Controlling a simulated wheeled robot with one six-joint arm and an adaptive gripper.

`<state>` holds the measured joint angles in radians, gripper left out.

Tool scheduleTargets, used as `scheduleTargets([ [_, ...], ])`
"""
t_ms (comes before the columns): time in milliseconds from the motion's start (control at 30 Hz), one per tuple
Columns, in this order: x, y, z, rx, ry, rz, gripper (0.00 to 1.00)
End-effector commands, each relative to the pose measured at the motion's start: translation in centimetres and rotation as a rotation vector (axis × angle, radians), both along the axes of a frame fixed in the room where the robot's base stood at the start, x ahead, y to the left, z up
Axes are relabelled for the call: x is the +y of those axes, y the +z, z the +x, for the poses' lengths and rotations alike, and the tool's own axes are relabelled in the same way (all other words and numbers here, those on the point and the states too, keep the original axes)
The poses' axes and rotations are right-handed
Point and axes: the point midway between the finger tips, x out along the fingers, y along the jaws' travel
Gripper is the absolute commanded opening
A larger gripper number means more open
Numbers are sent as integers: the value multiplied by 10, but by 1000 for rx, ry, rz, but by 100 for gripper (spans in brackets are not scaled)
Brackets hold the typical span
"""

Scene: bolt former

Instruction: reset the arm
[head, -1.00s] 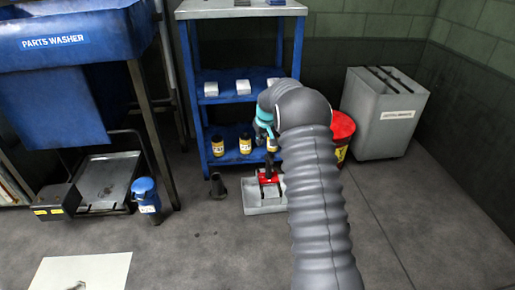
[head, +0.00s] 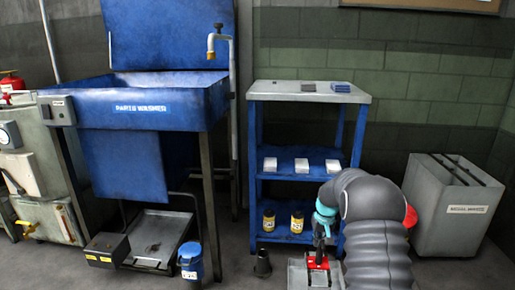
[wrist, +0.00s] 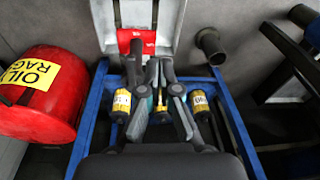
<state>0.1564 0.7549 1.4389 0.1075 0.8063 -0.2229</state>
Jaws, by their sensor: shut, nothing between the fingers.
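My gripper (head: 320,238) is low in front of the blue shelf's right side, at the end of my grey, ribbed arm. In the wrist view my gripper (wrist: 159,68) points its two dark fingers toward a red block (wrist: 137,42) and a pale grey tray (wrist: 180,12). The fingers are close together, with nothing seen held between them. The red block also shows in the head view (head: 318,263), where the tray (head: 298,273) is partly hidden by my arm.
The blue shelf (head: 257,150) holds white boxes and yellow-labelled bottles. The parts washer (head: 140,107) stands left. A dark cup (head: 262,263) is on the floor. A red oily-rag can (wrist: 40,95) and a grey bin (head: 455,205) are at my arm's side.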

Motion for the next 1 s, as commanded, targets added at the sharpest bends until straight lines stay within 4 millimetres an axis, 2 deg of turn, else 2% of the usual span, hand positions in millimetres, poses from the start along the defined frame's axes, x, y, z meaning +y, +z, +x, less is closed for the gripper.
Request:
scheduleTargets([
  [33, 3, 10, -14, 14, -9, 1, 0],
  [167, 10, 30, -47, 47, -31, 0, 0],
  [267, 16, 52, -75, 62, -46, -2, 0],
  [500, 33, 116, -152, 74, -71, -13, 0],
  [700, 47, 163, -216, 58, -81, -24, 0],
  [1000, 64, 216, -308, 3, -78, -40, 0],
])
